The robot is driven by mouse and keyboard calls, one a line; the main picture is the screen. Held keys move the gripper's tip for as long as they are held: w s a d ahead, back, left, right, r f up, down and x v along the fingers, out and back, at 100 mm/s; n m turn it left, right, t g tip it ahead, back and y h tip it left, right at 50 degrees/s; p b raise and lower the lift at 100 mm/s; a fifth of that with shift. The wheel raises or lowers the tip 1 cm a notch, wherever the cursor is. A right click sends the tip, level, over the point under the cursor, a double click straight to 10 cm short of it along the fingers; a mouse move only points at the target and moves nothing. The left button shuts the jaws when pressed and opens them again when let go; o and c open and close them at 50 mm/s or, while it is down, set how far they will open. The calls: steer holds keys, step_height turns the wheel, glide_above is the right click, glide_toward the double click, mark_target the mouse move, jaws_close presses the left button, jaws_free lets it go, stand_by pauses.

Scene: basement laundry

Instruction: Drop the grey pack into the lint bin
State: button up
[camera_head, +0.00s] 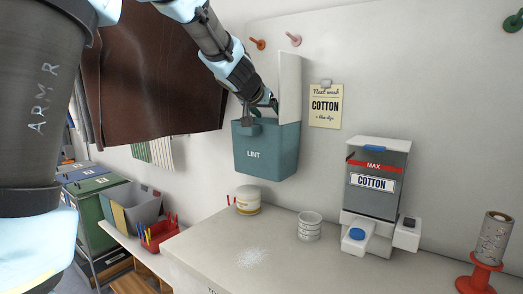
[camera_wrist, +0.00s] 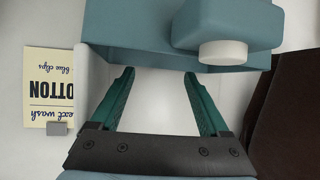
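The teal lint bin (camera_head: 265,150), labelled LINT, hangs on the wall with its pale lid panel (camera_head: 290,88) standing upright. My gripper (camera_head: 258,107) is at the top of the bin, close to its rim. In the wrist view, my gripper's two green fingers (camera_wrist: 158,73) are apart, with only pale surface visible between them. The bin's teal wall (camera_wrist: 120,30) lies just beyond the fingertips there, beside a teal block with a white knob (camera_wrist: 222,50). I cannot make out the grey pack in either view, and the inside of the bin is hidden.
A brown hanging cloth (camera_head: 150,75) is left of my arm. A COTTON note (camera_head: 325,105) is on the wall to the right.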

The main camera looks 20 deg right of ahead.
steer(key=shift+o, duration=1.4)
steer(key=p+v, duration=0.1)
steer(key=v, duration=1)
steer(key=shift+p, duration=0.35)
steer(key=shift+w+f, duration=0.1)
steer(key=shift+f, duration=0.05)
steer(key=a+f+n+g+y, duration=0.2)
steer(key=a+f+n+y, duration=0.35)
steer(key=a+f, duration=1.4)
steer(key=s+a+f+n+g+y, duration=0.1)
steer(key=s+a+f+g, duration=0.1)
steer(key=s+a+f, duration=0.3)
steer(key=s+a+f+n+g+y, duration=0.2)
steer(key=s+a+f, duration=0.3)
steer(key=a, duration=0.6)
steer(key=shift+s+f, duration=0.2)
steer(key=shift+s, duration=0.8)
